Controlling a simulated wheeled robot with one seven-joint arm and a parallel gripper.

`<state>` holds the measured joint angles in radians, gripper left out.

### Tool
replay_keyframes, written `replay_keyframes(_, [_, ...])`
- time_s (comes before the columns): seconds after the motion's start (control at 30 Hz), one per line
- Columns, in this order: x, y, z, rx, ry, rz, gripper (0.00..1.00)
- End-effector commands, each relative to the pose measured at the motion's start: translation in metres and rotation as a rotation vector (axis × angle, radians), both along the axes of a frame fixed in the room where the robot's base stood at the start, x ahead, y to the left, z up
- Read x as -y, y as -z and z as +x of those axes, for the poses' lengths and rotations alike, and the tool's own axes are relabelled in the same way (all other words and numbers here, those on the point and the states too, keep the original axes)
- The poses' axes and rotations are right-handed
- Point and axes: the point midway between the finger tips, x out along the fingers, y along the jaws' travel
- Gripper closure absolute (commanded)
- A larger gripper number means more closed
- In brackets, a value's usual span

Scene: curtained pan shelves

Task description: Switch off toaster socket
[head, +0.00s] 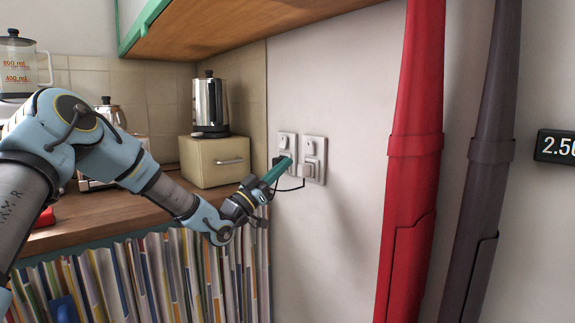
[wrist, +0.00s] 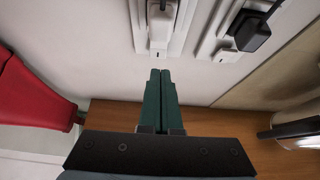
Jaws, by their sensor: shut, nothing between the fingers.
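Two wall sockets are on the white wall right of the counter. The left socket (head: 287,141) has a dark plug, partly hidden by my fingers; the right socket (head: 314,146) has a pale grey plug and a black cable. In the wrist view the pale-plug socket (wrist: 159,48) is straight beyond my fingertips, and the black-plug socket (wrist: 228,53) is to its right. I cannot tell which one feeds the toaster. My gripper (head: 287,161) is shut and empty, its green fingers near the sockets; the wrist view shows the fingertips (wrist: 160,72) close to the pale-plug socket; contact is unclear.
A cream bread bin (head: 213,161) carrying a steel kettle (head: 211,105) stands on the wooden counter (head: 80,217). A striped curtain (head: 160,275) hangs below. A wooden shelf (head: 230,28) is overhead. A red hanging (head: 412,180) is right of the sockets.

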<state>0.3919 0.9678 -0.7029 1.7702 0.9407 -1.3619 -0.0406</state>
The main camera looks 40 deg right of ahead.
Motion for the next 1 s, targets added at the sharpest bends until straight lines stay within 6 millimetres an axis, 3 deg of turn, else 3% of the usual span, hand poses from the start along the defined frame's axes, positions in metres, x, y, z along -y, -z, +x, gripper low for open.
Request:
replay_keyframes(0.4, [-0.043,0.045,0.003,0.0,0.0,0.001,1.0])
replay_keyframes(1.0, [-0.05,0.05,0.003,0.001,0.001,0.001,1.0])
